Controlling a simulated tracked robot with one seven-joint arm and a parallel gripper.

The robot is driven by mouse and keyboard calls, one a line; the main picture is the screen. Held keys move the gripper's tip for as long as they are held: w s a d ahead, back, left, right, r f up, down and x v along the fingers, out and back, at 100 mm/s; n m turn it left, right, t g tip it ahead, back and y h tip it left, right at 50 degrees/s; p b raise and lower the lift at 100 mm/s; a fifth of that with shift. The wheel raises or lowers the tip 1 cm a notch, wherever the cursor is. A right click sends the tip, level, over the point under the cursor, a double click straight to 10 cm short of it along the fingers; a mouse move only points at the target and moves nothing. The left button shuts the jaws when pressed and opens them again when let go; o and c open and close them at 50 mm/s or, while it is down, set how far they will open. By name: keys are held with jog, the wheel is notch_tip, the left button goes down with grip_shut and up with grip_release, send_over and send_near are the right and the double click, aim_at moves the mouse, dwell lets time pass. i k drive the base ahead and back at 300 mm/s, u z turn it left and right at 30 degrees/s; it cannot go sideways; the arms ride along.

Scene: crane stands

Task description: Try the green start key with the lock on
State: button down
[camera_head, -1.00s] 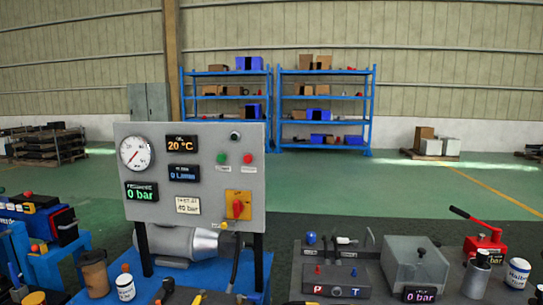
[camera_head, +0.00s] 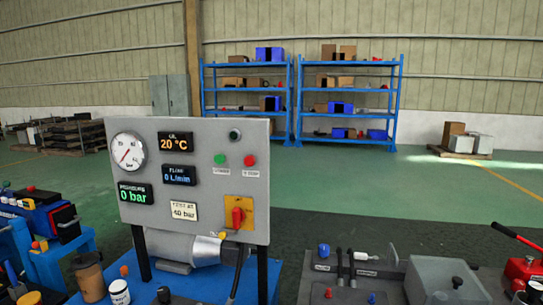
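A grey control panel (camera_head: 196,221) stands upright on dark posts at the left centre. The green start key (camera_head: 220,160) is a small round button on its upper right, with a red button (camera_head: 249,160) beside it. Below them a red rotary switch (camera_head: 238,215) sits on a yellow plate (camera_head: 246,203). Whether a lock hangs on the switch is too small to tell. The display reads 0 L/min (camera_head: 179,175) and the pressure display reads 0 bar (camera_head: 135,194). My gripper is not in view.
A blue bench (camera_head: 190,287) with a silver motor (camera_head: 185,246) lies under the panel. A grey stand with a box (camera_head: 447,281) and a red hand pump (camera_head: 522,266) is at the right. Green open floor (camera_head: 345,186) reaches back to blue shelves (camera_head: 347,101).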

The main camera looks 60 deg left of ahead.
aim_at(219, 158)
jog(key=u, duration=0.2)
jog(key=k, duration=0.75)
jog(key=u, duration=0.95)
jog(key=i, duration=1)
jog(key=u, duration=0.1)
